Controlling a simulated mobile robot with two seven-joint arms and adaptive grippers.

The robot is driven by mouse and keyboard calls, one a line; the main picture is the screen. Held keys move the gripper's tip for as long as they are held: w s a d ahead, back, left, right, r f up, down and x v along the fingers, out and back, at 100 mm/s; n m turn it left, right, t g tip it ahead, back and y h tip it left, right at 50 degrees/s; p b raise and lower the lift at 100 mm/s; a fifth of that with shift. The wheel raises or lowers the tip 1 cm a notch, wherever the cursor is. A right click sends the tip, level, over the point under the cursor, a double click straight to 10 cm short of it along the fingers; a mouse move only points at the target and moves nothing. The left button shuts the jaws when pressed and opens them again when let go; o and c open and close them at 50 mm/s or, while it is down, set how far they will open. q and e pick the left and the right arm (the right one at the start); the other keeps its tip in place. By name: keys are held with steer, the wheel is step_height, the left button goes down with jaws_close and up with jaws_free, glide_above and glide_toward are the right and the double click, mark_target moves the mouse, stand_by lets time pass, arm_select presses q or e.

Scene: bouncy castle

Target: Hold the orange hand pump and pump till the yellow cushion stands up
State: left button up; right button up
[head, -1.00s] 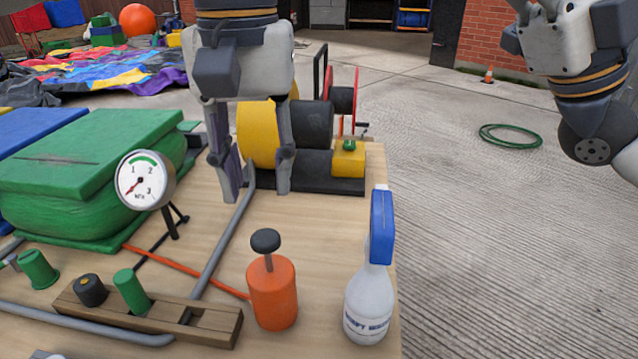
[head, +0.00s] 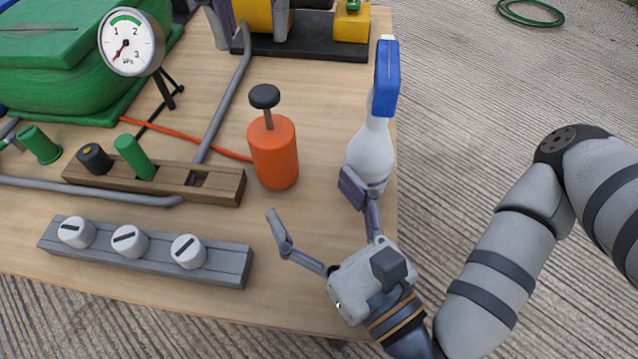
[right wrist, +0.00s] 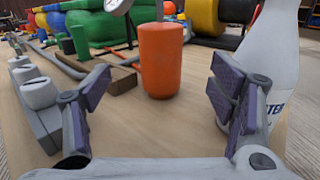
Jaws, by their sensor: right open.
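The orange hand pump (head: 273,153) stands upright on the wooden table, its black knob (head: 264,96) raised on a rod. An orange hose runs left from it. My right gripper (head: 312,200) is open and empty, in front of the pump. In the right wrist view the pump (right wrist: 160,62) stands ahead, between the line of the spread fingers (right wrist: 157,108), not touched. My left gripper (head: 254,28) is at the top edge, fingers apart beside the yellow drum. I cannot clearly identify the yellow cushion; a green cushion (head: 50,85) stands at left.
A white spray bottle with a blue head (head: 371,150) stands close behind one right finger. A gauge (head: 131,42) reads low. A wooden valve block (head: 220,184) and a grey strip with white knobs (head: 150,262) lie left. The table's right edge is near.

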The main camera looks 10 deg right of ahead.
mark_target(274, 150)
steer(key=x, duration=0.4)
steer(key=f+x, duration=0.1)
steer(key=x, duration=0.6)
steer(key=shift+w+a+f, duration=0.1)
steer(key=shift+w+f, duration=0.15)
steer(key=shift+w, duration=0.1)
steer(key=c, duration=1.7)
arm_select(q)
jaws_close()
step_height(274, 150, up, 7)
steer(key=s+n, duration=0.2)
steer(key=n, duration=1.4)
steer(key=shift+a+r, duration=0.15)
steer(key=shift+a, duration=0.25)
